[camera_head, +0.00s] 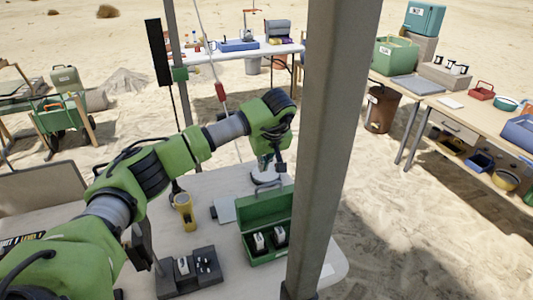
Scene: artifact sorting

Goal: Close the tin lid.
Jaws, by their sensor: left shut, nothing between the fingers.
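The green tin (268,252) stands on the near table, partly behind a grey post. Its lid (265,207) is open and tilted up at the back, with a grey handle (268,183) at its top edge. Small black-and-white pieces (268,239) sit inside the tin. My left gripper (279,167) is shut and empty, pointing down just above and behind the raised lid, close to the handle. I cannot tell whether it touches the lid. My right gripper is not in view.
A dark block (188,284) with small pieces and a yellow cup-like tool (185,212) stand left of the tin. A grey upright post (325,150) crosses the view just right of the tin. Farther tables with boxes stand beyond on sand.

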